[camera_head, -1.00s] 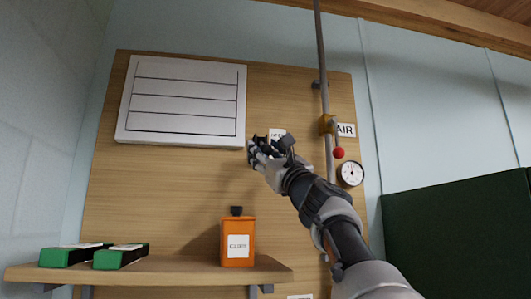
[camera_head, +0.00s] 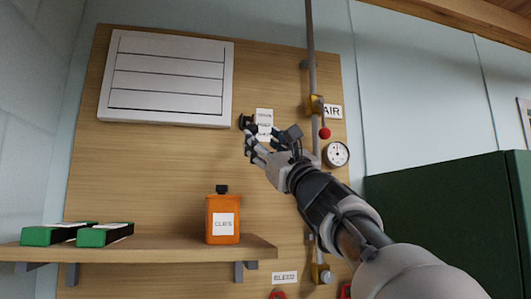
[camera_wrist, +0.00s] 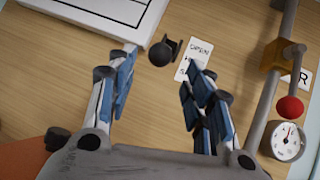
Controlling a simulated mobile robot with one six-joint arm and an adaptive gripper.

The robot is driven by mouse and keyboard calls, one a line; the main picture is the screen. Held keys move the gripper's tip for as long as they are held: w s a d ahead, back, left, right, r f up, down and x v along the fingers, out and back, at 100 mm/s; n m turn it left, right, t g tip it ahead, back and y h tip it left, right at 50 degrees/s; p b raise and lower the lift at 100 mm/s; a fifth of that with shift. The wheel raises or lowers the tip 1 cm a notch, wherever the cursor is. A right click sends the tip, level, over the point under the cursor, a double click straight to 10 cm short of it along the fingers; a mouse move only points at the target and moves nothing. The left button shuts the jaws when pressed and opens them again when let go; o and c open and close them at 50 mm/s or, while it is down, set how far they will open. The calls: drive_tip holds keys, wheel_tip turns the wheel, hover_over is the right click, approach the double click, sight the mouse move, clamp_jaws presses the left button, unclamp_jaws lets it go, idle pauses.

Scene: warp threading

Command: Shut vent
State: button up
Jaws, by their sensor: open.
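The white slatted vent (camera_head: 168,78) is mounted on the wooden board at the upper left. Its slats look flat, with thin dark lines between them. A small black knob (camera_head: 246,122) sticks out from the board just right of the vent's lower corner. It also shows in the wrist view (camera_wrist: 160,53), beside a white label plate (camera_wrist: 193,60) whose words I cannot fully read. My gripper (camera_head: 264,147) is open and empty, just below the knob in the head view. In the wrist view, my gripper (camera_wrist: 160,85) has the knob beyond and between its fingertips, apparently not touching.
Right of the label runs a vertical pipe (camera_head: 311,70) with a red-tipped lever (camera_head: 324,133) and a gauge (camera_head: 336,154). Below, a wooden shelf (camera_head: 150,253) carries an orange bottle (camera_head: 222,216) and green boxes (camera_head: 105,235). A green cabinet (camera_head: 450,210) stands right.

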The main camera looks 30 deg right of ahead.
drive_tip(key=shift+v, duration=2.35)
drive_tip(key=s+a+f+n+g+y, duration=0.1)
drive_tip(key=a+f+n+g+y, duration=0.35)
drive_tip(key=a+n, duration=0.5)
drive_tip(key=s+a+f+n+g+y, duration=0.1)
drive_tip(key=a+f+n+g+y, duration=0.35)
drive_tip(key=a, duration=0.75)
drive_tip(key=s+a+f+n+g, duration=0.1)
drive_tip(key=a+f+n+g, duration=0.15)
drive_tip(key=f, duration=0.55)
drive_tip(key=s+a+f+n+g, duration=0.1)
drive_tip(key=s+a+f+n, duration=0.1)
drive_tip(key=f+n, duration=0.35)
drive_tip(key=s+f+n+g+h, duration=0.2)
drive_tip(key=s+f, duration=0.2)
drive_tip(key=f, duration=0.5)
drive_tip(key=s+f+n+g+h, duration=0.15)
drive_tip(key=s+f, duration=0.25)
drive_tip(key=f, duration=0.6)
drive_tip(key=s+d+f+n+g+h, duration=0.2)
drive_tip(key=s+d+f+n+h, duration=0.1)
drive_tip(key=s+f, duration=0.3)
drive_tip(key=s+d+f+n+g+h, duration=0.2)
drive_tip(key=s+d+f+n+h, duration=0.2)
drive_tip(key=f, duration=0.6)
drive_tip(key=shift+s+d+f+g, duration=0.25)
drive_tip(key=shift+s+d+g, duration=0.05)
drive_tip(key=shift+s+d, duration=0.65)
